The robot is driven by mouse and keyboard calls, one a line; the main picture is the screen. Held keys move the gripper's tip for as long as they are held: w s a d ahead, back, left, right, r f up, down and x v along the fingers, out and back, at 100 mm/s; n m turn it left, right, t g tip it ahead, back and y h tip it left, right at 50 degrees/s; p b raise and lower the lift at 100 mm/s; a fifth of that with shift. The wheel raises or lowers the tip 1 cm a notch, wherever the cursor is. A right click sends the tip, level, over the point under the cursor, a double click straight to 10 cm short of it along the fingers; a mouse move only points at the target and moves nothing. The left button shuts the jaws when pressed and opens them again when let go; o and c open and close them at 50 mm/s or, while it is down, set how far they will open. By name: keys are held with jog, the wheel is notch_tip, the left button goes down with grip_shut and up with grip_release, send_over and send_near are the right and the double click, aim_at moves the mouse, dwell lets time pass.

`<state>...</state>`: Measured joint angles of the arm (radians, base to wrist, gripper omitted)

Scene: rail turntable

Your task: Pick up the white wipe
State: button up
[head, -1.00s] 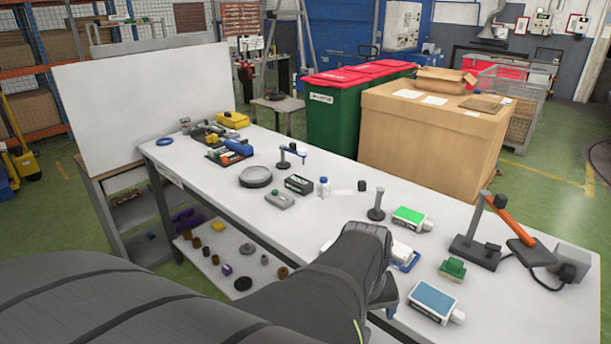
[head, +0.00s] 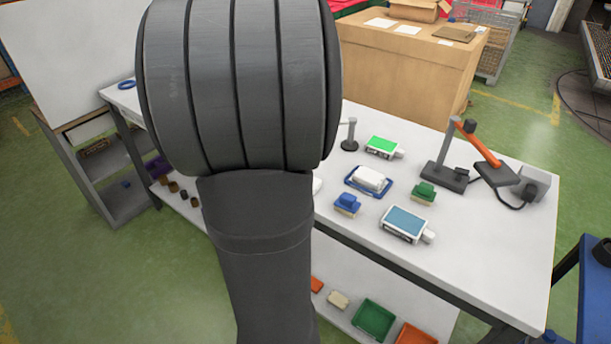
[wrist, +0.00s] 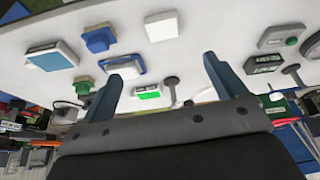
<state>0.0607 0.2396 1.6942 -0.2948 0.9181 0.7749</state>
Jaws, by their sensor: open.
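A white folded piece (head: 370,178) lies in a blue-rimmed tray (head: 354,184) on the white table; the tray also shows in the wrist view (wrist: 138,70). A separate flat white square (wrist: 161,25) lies bare on the table in the wrist view; in the head view only a white edge (head: 317,185) shows beside my arm. I cannot tell for certain which white piece is the wipe. My gripper (wrist: 164,67) is open and empty above the table, its fingers apart with both white pieces beyond them. My arm hides the gripper in the head view.
Near the tray stand a blue block (head: 347,204), a green block (head: 423,192), a blue-screen device (head: 405,221) and a green-screen device (head: 382,146). A stand with an orange arm (head: 480,145) rises at the right. A lower shelf holds trays (head: 373,318).

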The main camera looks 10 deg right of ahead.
jog(key=x, duration=1.7)
jog(key=shift+w, duration=0.3)
jog(key=c, duration=1.1)
jog(key=shift+o, duration=0.2)
jog(key=shift+r, duration=0.65)
notch_tip(320, 180, up, 3)
jog(key=shift+r, duration=0.1)
jog(key=s+d+r, duration=0.6)
jog(key=s+d, duration=0.2)
jog(key=shift+d+r, duration=0.2)
jog(key=shift+d, duration=0.05)
